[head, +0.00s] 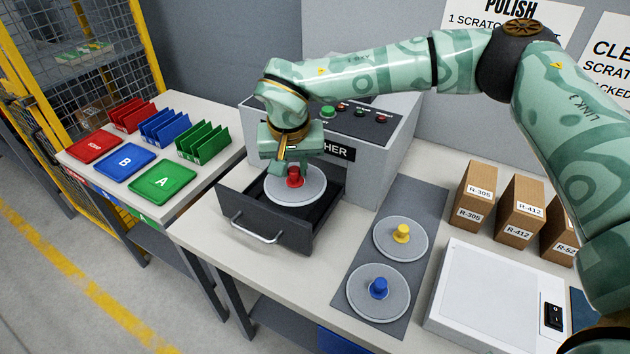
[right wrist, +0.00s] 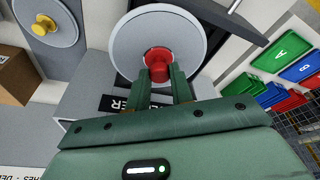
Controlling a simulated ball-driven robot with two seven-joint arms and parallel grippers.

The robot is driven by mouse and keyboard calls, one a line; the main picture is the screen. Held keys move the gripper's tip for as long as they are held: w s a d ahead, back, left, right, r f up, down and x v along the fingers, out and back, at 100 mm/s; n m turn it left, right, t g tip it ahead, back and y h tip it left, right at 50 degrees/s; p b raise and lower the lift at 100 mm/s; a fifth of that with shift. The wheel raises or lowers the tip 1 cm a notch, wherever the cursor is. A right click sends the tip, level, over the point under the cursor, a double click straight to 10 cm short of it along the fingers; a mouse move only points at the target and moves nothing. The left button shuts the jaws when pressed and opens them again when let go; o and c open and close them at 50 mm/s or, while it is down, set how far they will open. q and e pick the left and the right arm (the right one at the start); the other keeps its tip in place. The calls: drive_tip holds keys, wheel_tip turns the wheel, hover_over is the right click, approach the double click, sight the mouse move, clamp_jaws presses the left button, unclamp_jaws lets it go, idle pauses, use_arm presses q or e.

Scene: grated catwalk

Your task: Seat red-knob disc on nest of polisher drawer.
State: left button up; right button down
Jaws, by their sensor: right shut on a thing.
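The red-knob disc (head: 297,189) is a grey disc with a red knob, held over the open drawer (head: 262,222) of the polisher (head: 372,150). My right gripper (head: 290,172) is shut on the red knob from above; the right wrist view also shows its fingers (right wrist: 159,80) closed on the knob of the disc (right wrist: 135,38). The disc looks about level and lies within the drawer's outline in the head view. The nest is hidden under the disc, and I cannot tell whether the disc touches it. My left gripper is out of view.
A grey mat (head: 412,200) right of the drawer bears a yellow-knob disc (head: 385,240) and a blue-knob disc (head: 360,298). A white box with a switch (head: 490,300) and brown cartons (head: 475,190) stand further right. Red, blue and green trays (head: 125,160) lie on the left table.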

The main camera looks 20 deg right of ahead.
drive_tip(key=shift+w+d+f+m+h+b, duration=0.1)
drive_tip(key=shift+w+f+m+b, duration=0.4)
drive_tip(key=shift+w+f+b, duration=0.85)
drive_tip(key=shift+w+f+m+h+b, duration=0.1)
drive_tip(key=shift+w+f+m+b, duration=0.6)
drive_tip(key=shift+f, duration=1.1)
drive_tip(key=shift+w+d+f+m+h+b, duration=0.1)
drive_tip(key=shift+w+f+m+b, duration=0.2)
drive_tip(key=shift+w+f+b, duration=1)
drive_tip(key=shift+a+f+p, duration=0.1)
drive_tip(key=shift+f+p, duration=0.05)
drive_tip(key=shift+p, duration=0.75)
drive_tip(key=shift+f, duration=0.15)
drive_tip(key=shift+f+b, duration=0.3)
drive_tip(key=shift+f, duration=0.65)
drive_tip(key=c, duration=0.7)
unclamp_jaws()
drive_tip(key=shift+c, duration=0.2)
